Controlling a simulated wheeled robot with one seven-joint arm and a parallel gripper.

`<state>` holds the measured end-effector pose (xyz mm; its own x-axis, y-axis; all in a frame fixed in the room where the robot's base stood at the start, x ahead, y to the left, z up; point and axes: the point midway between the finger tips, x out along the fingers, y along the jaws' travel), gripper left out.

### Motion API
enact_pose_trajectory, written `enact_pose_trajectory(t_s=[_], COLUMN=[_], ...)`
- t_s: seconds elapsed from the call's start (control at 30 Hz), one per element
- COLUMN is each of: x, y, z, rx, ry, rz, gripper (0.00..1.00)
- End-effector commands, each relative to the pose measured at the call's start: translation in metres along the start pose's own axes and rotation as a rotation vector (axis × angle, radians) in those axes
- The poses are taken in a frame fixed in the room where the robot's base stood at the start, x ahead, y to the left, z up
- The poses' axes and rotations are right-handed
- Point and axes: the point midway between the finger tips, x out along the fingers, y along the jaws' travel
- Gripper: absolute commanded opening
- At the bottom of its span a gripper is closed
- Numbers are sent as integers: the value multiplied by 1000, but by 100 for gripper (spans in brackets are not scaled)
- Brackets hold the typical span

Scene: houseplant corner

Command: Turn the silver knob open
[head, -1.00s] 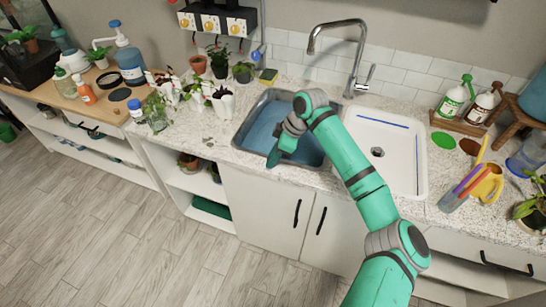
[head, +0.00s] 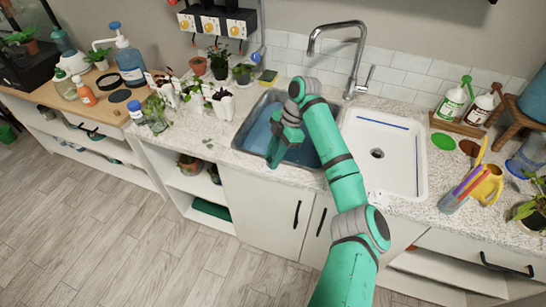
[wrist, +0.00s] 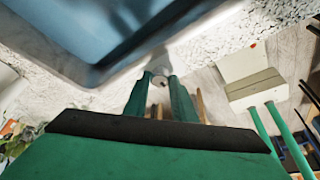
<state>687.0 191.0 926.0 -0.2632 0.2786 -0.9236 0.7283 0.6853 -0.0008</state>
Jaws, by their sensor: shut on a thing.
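My gripper (head: 273,160) points down over the front of the left sink basin in the head view. In the wrist view, its two green fingers (wrist: 160,92) are closed on a small silver knob (wrist: 160,74), which shows only partly between the fingertips. The knob sits close to the pale basin rim in that view. In the head view the gripper and arm hide the knob, so how far it is turned cannot be told.
The left basin (head: 252,132) looks blue inside; the white right basin (head: 405,165) is empty. A tall silver tap (head: 357,50) with a side lever stands behind. Potted plants (head: 223,102) stand left, and a yellow watering can (head: 488,185) stands right.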

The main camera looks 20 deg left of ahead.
Motion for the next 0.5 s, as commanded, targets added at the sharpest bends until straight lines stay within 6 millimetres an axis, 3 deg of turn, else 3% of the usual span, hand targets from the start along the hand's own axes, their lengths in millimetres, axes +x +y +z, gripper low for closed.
enact_pose_trajectory(t_s=[0.47, 0.5], x=[0, 0], y=[0, 0], z=[0, 0], rx=[-12, -12], ry=[0, 0], rz=[-6, -6], gripper=[1, 33])
